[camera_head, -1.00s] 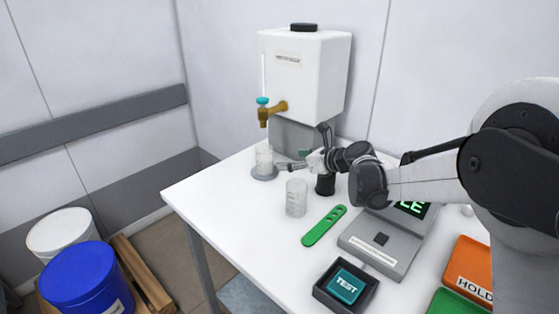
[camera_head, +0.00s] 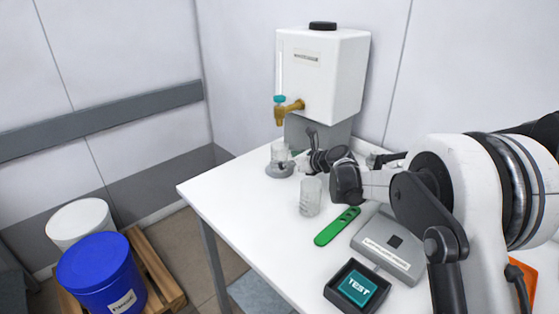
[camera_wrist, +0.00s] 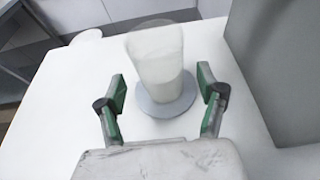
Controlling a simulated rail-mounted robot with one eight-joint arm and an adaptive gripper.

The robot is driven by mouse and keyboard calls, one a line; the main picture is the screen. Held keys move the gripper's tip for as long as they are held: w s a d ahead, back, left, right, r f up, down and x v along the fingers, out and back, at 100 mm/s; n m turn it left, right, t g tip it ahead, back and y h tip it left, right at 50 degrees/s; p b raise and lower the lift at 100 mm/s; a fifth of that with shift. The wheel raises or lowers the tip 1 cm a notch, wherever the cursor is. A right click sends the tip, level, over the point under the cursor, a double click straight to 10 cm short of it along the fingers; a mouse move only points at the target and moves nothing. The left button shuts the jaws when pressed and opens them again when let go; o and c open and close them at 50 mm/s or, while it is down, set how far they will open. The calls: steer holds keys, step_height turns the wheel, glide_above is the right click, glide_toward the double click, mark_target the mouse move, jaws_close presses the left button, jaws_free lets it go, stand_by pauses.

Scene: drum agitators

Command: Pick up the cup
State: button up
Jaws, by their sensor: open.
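A clear cup (camera_head: 280,153) with pale contents stands upright on a round grey disc (camera_head: 280,171) below the dispenser's brass tap. In the wrist view the cup (camera_wrist: 157,62) is straight ahead, with the disc (camera_wrist: 168,106) under it. My gripper (camera_wrist: 162,88) is open, its green-padded fingers spread to the left and right of the cup's line. The fingertips look close to the cup, and no contact shows. In the head view my gripper (camera_head: 298,163) is just right of the cup, its fingers small and partly hidden. A second clear cup (camera_head: 310,197) stands nearer on the table.
A white dispenser (camera_head: 320,75) stands on a grey base (camera_head: 327,135) behind the cup. A green tool (camera_head: 337,226), a grey scale (camera_head: 388,246) and a TEST block in a black tray (camera_head: 342,302) lie nearer. The table's left edge is clear.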

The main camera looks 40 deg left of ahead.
steer(key=shift+x, duration=1.35)
steer(key=shift+f, duration=0.1)
steer(key=c, duration=1.5)
